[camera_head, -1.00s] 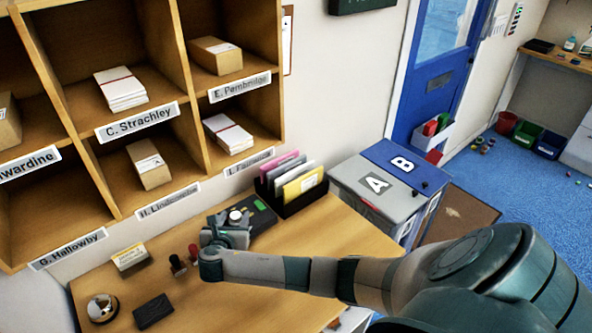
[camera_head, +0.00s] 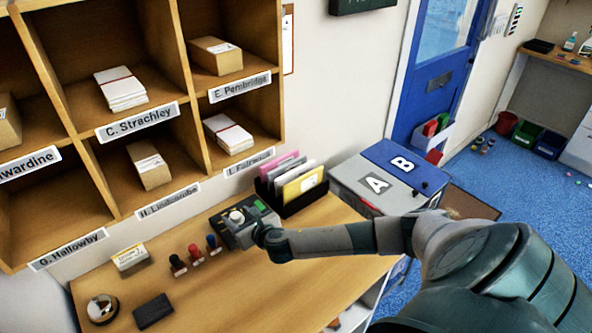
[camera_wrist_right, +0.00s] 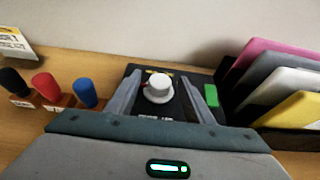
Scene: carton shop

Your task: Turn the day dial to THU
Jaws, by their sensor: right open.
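The day dial is a white round knob (camera_wrist_right: 158,88) on a dark box (camera_head: 226,232) with a green patch, on the wooden desk below the pigeonholes. The knob also shows in the head view (camera_head: 237,216). My right gripper (camera_wrist_right: 160,93) is open, with one finger on each side of the knob in the wrist view. I cannot tell whether the fingers touch it. The day lettering around the knob is too small to read. In the head view my right gripper (camera_head: 258,236) is at the box's right front. My left gripper is out of view.
Stamps with black, red and blue (camera_wrist_right: 86,93) handles stand left of the box. A black file rack (camera_head: 292,203) with coloured folders stands close on the right. A dark pad (camera_head: 153,311) and a round bell-like object (camera_head: 102,308) lie at the left. The front desk is clear.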

